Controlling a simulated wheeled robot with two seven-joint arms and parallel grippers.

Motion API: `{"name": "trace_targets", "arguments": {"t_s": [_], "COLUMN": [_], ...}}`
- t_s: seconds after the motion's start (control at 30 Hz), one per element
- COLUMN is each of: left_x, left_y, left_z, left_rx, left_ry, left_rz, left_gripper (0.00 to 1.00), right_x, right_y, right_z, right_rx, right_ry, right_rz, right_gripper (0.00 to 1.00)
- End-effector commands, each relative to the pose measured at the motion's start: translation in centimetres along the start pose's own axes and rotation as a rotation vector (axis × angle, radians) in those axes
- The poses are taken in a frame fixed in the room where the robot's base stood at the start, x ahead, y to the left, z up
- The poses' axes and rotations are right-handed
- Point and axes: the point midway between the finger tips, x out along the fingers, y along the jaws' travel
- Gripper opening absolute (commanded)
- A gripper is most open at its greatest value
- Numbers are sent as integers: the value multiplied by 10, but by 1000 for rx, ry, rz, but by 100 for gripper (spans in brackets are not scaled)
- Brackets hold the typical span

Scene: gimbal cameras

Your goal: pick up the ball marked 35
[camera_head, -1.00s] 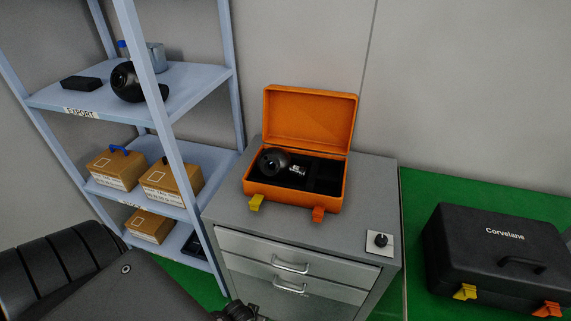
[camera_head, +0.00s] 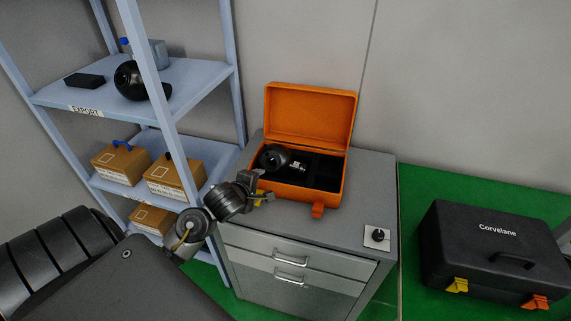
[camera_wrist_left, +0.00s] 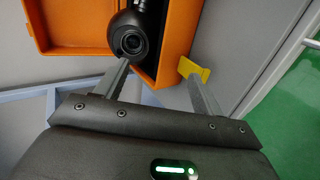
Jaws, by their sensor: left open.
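A black ball-shaped camera (camera_head: 274,158) lies in the open orange case (camera_head: 346,180) on the grey cabinet. It also shows in the left wrist view (camera_wrist_left: 130,36), with its round lens facing me. Another black ball camera (camera_head: 128,80) sits on the upper shelf. No number can be read on either ball. My left gripper (camera_head: 264,195) is at the case's front left corner, open and empty. In the left wrist view, its fingers (camera_wrist_left: 158,70) point toward the case, with the ball beyond the left finger and a yellow latch (camera_wrist_left: 194,70) at the right finger. My right gripper is out of view.
The blue-grey shelf rack (camera_head: 196,85) stands left of the cabinet (camera_head: 340,228), with several brown boxes on lower shelves. A black knob (camera_head: 378,235) is on the cabinet's front right. A closed black case (camera_head: 490,250) lies on the green surface at right.

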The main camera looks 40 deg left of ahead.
Motion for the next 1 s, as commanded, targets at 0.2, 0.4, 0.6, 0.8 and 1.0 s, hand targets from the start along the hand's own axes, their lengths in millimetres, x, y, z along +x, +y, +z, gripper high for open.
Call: {"name": "trace_targets", "arguments": {"t_s": [0.2,0.4,0.6,0.8,1.0], "left_x": [-3,0,30,51,55], "left_y": [38,42,42,46,46], "left_z": [-12,-13,-13,-13,-13], "left_rx": [-224,-256,-255,-254,-253], "left_ry": [-2,-4,-3,-3,-3], "left_rz": [80,89,88,88,87], "left_gripper": [68,68,68,68,68], "right_x": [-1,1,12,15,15], "right_y": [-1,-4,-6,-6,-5], "right_z": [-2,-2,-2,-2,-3], "right_rx": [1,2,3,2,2], "right_ry": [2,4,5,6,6], "right_rz": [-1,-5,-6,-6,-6], "right_gripper": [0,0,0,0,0]}}
